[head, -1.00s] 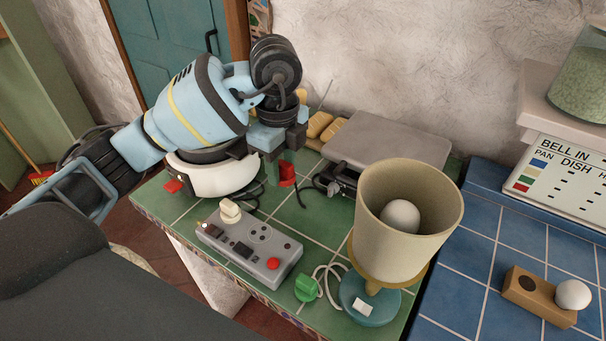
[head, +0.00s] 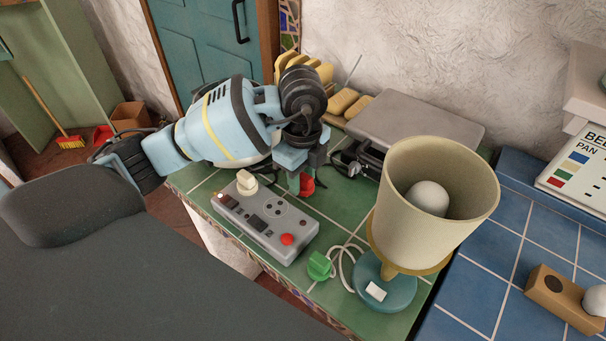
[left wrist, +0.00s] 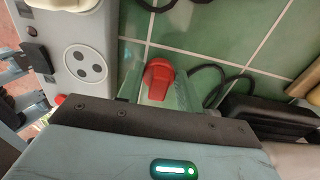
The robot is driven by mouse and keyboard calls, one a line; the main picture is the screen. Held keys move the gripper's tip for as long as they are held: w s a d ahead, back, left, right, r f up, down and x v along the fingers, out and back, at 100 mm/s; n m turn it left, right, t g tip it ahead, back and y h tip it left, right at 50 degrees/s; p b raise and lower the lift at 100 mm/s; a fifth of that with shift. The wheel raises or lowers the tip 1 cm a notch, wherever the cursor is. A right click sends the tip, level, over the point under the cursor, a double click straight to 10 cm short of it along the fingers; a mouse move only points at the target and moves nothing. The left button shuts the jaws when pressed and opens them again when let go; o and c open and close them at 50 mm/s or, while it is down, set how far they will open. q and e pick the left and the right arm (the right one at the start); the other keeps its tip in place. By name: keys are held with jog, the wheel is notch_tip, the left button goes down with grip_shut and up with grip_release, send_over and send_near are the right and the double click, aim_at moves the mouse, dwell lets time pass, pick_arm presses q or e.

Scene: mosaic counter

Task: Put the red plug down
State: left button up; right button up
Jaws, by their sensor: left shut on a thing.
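My left gripper (head: 301,182) is shut on the red plug (head: 307,186) over the green tiles, just behind the right half of the grey power strip (head: 265,218). In the left wrist view the red plug (left wrist: 158,76) sits between the fingers, right of the strip's round socket (left wrist: 86,64). I cannot tell whether the plug touches the tiles. The strip holds a cream plug (head: 246,182) at its left end, and its round socket looks empty.
A grey flat-lidded appliance (head: 418,118) and black cables are behind. Green tile (head: 345,212) is bare between strip and lamp. Blue tiles (head: 490,262) lie farther right.

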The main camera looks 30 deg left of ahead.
aim_at(303, 174)
pick_arm(q)
jog(key=shift+f, duration=0.1)
pick_arm(e)
jog(key=shift+s+f, duration=0.15)
pick_arm(q)
jog(key=o, duration=1)
pick_arm(e)
jog(key=shift+d, duration=0.1)
pick_arm(q)
jog(key=shift+r+p, duration=1.05)
jog(key=shift+r, duration=5.1)
pick_arm(e)
jog(key=shift+w+r+t, duration=0.15)
jog(key=shift+w+r, duration=0.3)
jog(key=shift+r, duration=0.25)
jog(key=shift+w+r+t, duration=0.15)
jog(key=shift+w+r, duration=0.3)
jog(key=shift+r, duration=0.25)
